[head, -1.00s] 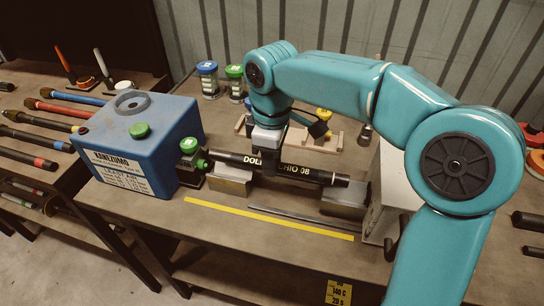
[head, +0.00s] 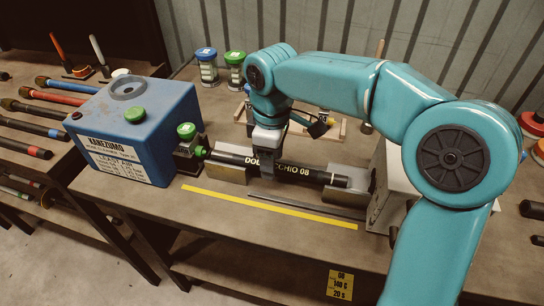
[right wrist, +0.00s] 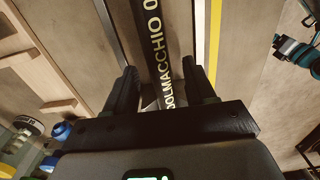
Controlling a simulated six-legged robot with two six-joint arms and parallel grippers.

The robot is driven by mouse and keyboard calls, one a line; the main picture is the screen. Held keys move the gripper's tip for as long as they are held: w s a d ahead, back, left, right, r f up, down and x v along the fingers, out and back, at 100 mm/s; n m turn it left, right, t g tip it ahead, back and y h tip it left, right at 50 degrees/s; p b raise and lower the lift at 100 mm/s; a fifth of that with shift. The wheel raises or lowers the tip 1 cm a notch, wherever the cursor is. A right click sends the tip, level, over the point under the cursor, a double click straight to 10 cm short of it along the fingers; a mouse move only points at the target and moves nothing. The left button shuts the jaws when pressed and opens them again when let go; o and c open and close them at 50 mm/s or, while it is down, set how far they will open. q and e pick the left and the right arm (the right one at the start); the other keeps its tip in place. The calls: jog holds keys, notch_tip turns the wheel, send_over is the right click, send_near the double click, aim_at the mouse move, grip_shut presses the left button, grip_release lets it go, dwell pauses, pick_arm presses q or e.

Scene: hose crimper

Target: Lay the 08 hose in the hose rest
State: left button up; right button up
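The black 08 hose (head: 310,173) with white lettering lies across two grey blocks that look like the hose rest, the left block (head: 228,173) and the right block (head: 345,195). Its left end meets the small black clamp with a green knob (head: 187,131); its right end is over the right block. My right gripper (head: 268,170) straddles the hose between the blocks. In the right wrist view, the hose (right wrist: 148,30) runs between the two fingers (right wrist: 160,85), with a visible gap on the left finger's side. The gripper looks open. My left gripper is out of view.
A blue machine (head: 140,125) stands left of the clamp, and a grey box (head: 395,185) right of the rest. A yellow strip (head: 270,208) and a thin dark rod (head: 305,206) lie in front. Jars (head: 207,68) stand behind. Other hoses lie on the left table (head: 65,165).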

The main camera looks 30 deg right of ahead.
notch_tip(320, 180, up, 16)
jog(key=p, duration=0.4)
jog(key=shift+r, duration=0.15)
jog(key=shift+s, duration=0.1)
dwell(0.5)
